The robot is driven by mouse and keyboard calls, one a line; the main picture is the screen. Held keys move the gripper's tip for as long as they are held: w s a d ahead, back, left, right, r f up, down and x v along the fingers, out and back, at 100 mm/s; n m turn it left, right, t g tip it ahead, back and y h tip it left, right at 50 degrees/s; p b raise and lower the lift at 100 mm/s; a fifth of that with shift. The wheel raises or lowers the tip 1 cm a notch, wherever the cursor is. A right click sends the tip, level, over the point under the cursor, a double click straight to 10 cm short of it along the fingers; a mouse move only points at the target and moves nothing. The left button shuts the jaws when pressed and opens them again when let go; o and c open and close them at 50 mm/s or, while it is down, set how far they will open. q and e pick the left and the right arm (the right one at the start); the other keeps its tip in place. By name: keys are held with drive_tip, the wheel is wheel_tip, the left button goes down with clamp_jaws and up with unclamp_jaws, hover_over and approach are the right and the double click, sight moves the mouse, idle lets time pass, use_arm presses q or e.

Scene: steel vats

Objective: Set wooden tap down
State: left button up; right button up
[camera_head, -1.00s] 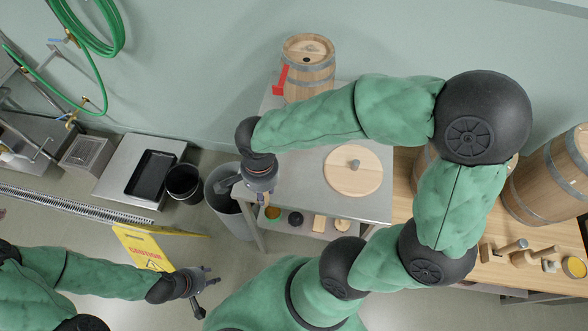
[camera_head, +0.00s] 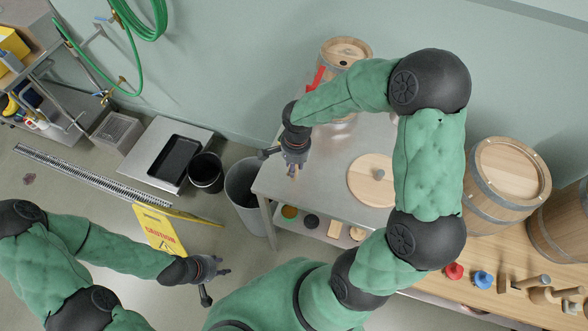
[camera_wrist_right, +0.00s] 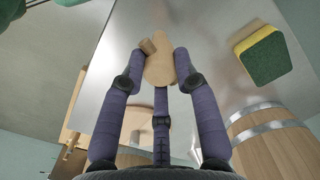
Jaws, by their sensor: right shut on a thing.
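The wooden tap (camera_wrist_right: 160,66) is a pale piece with a short round stub. In the right wrist view it sits between the fingertips of my right gripper (camera_wrist_right: 159,70), which is shut on it. The steel table (camera_head: 330,160) is beneath it; I cannot tell whether the tap touches the top. In the head view my right gripper (camera_head: 293,165) is over the table's left part, and the tap is mostly hidden by the fingers. My left gripper (camera_head: 217,276) is open and empty, low at the left, away from the table.
A round wooden lid (camera_head: 364,188) lies on the table. A barrel (camera_head: 345,52) with a red part stands at its far end. A yellow-green sponge (camera_wrist_right: 263,55) lies near the gripper. Barrels and mallets (camera_head: 526,284) are right.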

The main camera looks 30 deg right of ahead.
wheel_tip(320, 180, down, 3)
drive_tip(key=shift+r, duration=0.2)
drive_tip(key=shift+f+b, duration=0.15)
drive_tip(key=shift+b, duration=0.15)
drive_tip(key=o, duration=1)
drive_tip(key=shift+o, duration=0.2)
drive_tip(key=shift+r+p, duration=0.35)
drive_tip(key=shift+r, duration=0.05)
drive_tip(key=r, duration=0.5)
drive_tip(key=r+p, duration=0.1)
drive_tip(key=r, duration=0.5)
drive_tip(key=shift+s+d+r, duration=0.2)
drive_tip(key=shift+r, duration=0.1)
